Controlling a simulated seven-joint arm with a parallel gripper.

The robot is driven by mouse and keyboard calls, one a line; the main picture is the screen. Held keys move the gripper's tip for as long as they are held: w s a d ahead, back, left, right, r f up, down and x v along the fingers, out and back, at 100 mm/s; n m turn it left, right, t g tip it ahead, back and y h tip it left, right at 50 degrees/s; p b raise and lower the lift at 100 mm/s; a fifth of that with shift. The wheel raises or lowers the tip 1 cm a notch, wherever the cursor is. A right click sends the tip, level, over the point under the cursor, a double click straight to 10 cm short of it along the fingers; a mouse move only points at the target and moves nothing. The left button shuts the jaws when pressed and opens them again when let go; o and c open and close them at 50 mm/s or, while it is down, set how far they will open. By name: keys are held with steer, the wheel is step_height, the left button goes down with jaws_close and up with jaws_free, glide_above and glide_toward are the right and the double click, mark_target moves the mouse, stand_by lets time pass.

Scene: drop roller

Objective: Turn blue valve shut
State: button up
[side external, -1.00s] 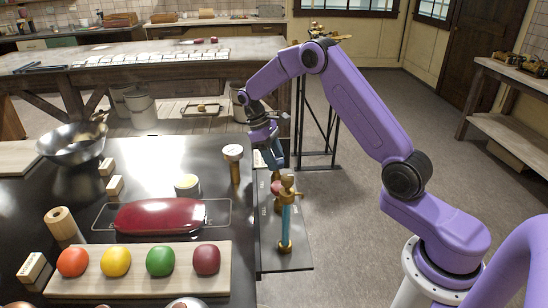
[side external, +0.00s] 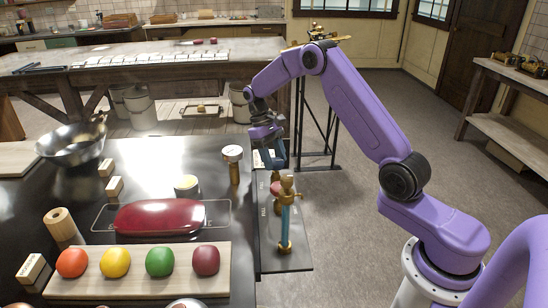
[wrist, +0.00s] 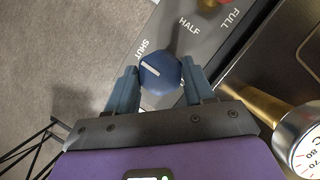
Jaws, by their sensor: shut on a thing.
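The blue valve knob (wrist: 165,80) sits between the two fingers of my gripper (wrist: 159,68) in the wrist view. My gripper is shut on the knob, one finger on each side. A white line on the knob's top slants toward upper left, its end near the SHUT mark (wrist: 149,50). HALF (wrist: 189,27) and FULL (wrist: 230,19) are printed farther along the grey plate. In the side view my gripper (side external: 276,165) is low over the far end of the dark panel (side external: 292,255), and the blue knob cannot be made out there.
A red knob (side external: 276,187) and a blue pipe with brass fittings (side external: 285,222) stand nearer on the panel. A brass-stemmed gauge (side external: 233,153) stands close left of my gripper; its face (wrist: 308,148) shows at the wrist view's right. Open floor lies right of the panel.

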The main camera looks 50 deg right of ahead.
steer(key=o, duration=1)
steer(key=shift+r, duration=0.1)
steer(key=v, duration=1.2)
steer(key=shift+s, duration=0.1)
steer(key=s+a+n+t, duration=0.1)
steer(key=s+a+n, duration=0.3)
steer(key=s, duration=0.9)
steer(key=s+a+f+n+t, duration=0.1)
steer(key=s+a+n, duration=0.3)
steer(key=s, duration=0.9)
steer(key=s+a+n+t, duration=0.2)
steer(key=s+a+n, duration=0.2)
steer(key=s, duration=0.9)
steer(key=shift+s+a+f+n+t, duration=0.1)
steer(key=shift+a+n+t, duration=0.1)
steer(key=shift+a, duration=0.3)
steer(key=shift+s+a+f+n+t, duration=0.1)
steer(key=shift+s+a+n+t, duration=0.1)
steer(key=shift+a, duration=0.3)
